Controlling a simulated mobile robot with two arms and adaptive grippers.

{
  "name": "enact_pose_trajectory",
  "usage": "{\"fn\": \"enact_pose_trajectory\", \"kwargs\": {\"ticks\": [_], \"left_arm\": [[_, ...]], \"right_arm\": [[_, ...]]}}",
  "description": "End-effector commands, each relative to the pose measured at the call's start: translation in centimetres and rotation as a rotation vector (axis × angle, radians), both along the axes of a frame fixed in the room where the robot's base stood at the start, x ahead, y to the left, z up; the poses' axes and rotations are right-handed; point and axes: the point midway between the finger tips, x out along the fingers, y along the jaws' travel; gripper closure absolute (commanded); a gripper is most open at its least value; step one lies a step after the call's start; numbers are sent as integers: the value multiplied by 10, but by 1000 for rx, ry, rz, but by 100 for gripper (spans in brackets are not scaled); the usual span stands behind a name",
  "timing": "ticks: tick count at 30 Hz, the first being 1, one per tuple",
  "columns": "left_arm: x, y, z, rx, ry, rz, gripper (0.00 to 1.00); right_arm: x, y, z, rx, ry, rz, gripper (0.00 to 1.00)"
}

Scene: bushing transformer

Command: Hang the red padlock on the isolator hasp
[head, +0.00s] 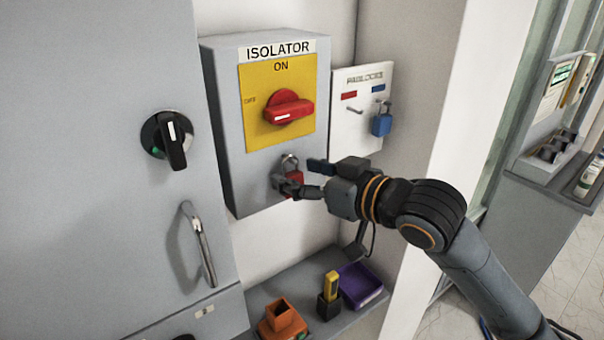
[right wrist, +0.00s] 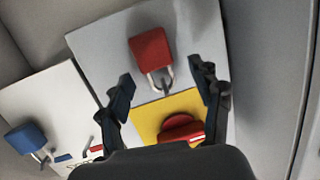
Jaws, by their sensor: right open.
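The red padlock (head: 294,179) is at the lower front of the grey isolator box (head: 237,180), below the red rotary handle (head: 289,107). Its shackle is around the metal hasp at the box front, and it appears to hang there. In the right wrist view, which is upside down, the red padlock (right wrist: 150,47) shows with its shackle at the hasp (right wrist: 166,86). My right gripper (head: 306,178) is open just in front of the padlock. In the wrist view its fingers (right wrist: 166,88) are spread apart, with the padlock beyond them and clear of both. My left gripper is out of view.
A white padlock board (head: 350,135) to the right has a blue padlock (head: 381,122) on one peg and another peg empty. Below is a shelf with an orange holder (head: 282,322), a yellow-and-black item (head: 330,292) and a purple tray (head: 362,284). A grey cabinet door with a handle (head: 199,245) stands left.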

Motion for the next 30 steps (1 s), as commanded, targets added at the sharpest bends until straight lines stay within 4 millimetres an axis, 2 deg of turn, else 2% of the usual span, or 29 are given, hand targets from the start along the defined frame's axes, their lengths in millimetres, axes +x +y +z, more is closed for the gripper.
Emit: {"fn": "enact_pose_trajectory", "kwargs": {"ticks": [5, 15, 23, 26, 29, 30], "left_arm": [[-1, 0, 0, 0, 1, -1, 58], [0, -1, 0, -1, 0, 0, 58], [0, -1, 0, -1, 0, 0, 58], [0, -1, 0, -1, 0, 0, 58], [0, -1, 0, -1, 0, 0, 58], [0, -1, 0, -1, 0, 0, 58]], "right_arm": [[-8, -10, 3, 1, -2, -1, 35], [-57, -59, 17, -3, -2, -2, 35], [-80, -81, 23, 0, 0, -1, 35], [-81, -84, 15, -3, 13, -9, 35], [-78, -87, -12, -16, 51, -41, 35], [-76, -89, -29, -24, 77, -64, 35]]}}
